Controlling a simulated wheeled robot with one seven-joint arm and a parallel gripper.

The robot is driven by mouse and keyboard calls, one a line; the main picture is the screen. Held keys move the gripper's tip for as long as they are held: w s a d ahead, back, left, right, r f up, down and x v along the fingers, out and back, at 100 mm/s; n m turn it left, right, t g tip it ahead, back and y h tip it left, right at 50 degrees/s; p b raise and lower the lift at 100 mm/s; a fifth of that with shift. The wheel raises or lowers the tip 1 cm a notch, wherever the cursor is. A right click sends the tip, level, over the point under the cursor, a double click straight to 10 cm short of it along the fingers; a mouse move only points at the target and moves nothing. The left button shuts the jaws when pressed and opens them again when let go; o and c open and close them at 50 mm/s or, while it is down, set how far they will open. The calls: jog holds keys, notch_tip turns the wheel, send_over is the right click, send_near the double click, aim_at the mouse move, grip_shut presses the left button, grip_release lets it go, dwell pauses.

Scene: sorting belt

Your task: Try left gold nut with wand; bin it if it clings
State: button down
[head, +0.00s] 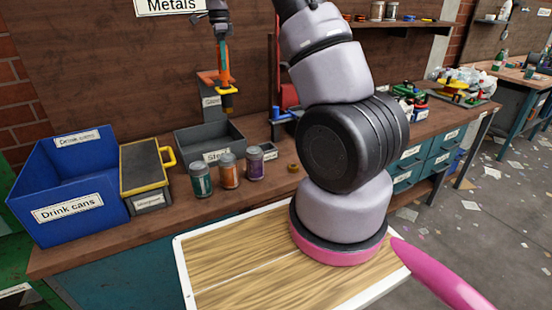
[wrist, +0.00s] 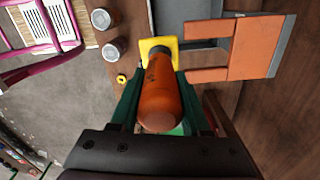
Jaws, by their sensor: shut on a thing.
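A gold nut (head: 293,168) lies on the bench, right of the cans. It also shows in the wrist view (wrist: 122,79), left of the wand and apart from it. I see no second nut; my arm hides part of the bench.
A rust-coloured forked stand (wrist: 250,50) is close beside the wand; contact is unclear. The steel bin (head: 183,142) stands behind three cans (head: 228,170). A yellow-rimmed dark box (head: 150,200) and the blue drink cans bin (head: 110,210) are at left.

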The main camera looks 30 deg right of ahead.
jog(key=shift+f, duration=0.2)
jog(key=shift+w, duration=0.1)
jog(key=w, duration=0.8)
jog(key=shift+w+a, duration=0.2)
dwell(1.2)
jog(key=shift+r, duration=0.55)
dwell(0.5)
jog(key=shift+r, duration=1.05)
jog(key=shift+f, duration=1.6)
jog(key=shift+s, duration=0.15)
